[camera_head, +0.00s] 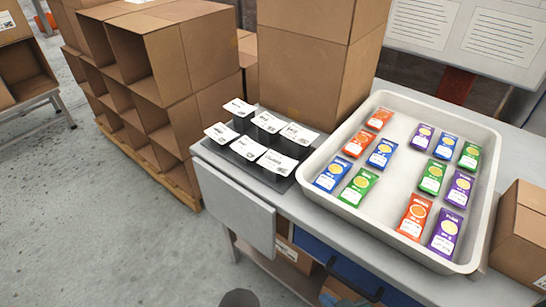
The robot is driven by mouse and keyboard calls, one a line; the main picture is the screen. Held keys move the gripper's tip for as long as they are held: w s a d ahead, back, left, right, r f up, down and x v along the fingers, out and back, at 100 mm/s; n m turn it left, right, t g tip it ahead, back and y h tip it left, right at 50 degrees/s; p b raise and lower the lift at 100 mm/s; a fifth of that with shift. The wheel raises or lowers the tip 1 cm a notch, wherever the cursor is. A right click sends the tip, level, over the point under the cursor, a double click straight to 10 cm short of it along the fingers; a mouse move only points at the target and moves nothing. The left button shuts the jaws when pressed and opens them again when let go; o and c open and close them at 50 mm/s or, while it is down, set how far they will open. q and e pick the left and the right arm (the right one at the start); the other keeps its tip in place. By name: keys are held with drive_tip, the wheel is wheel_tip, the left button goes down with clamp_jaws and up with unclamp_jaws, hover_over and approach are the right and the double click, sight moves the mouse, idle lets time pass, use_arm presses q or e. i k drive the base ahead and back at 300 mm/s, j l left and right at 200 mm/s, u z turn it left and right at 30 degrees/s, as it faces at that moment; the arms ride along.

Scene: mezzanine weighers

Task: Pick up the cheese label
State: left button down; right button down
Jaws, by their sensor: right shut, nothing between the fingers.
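Several white printed labels, among them a back-left one (239,107) and a front-right one (277,162), rest in two rows on a dark holder (232,158) at the left end of the table. Their print is too small to read, so I cannot tell which one is the cheese label. My left gripper is not in view.
A white tray (398,101) with several coloured packets fills the table's middle and right. A tall cardboard box (308,80) stands behind the labels, and another box (522,235) is at the right. Stacked open boxes (165,65) stand left, beyond bare floor (100,215).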

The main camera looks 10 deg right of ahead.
sight(275, 162)
drive_tip(key=j+z, duration=0.1)
drive_tip(key=z, duration=1.65)
drive_tip(key=j+z, duration=0.6)
drive_tip(key=z, duration=0.15)
drive_tip(key=k+j+z, duration=0.15)
drive_tip(key=z, duration=0.25)
drive_tip(key=k+j+z, duration=0.75)
drive_tip(key=j, duration=0.15)
drive_tip(key=i+j, duration=0.05)
drive_tip(key=i, duration=0.05)
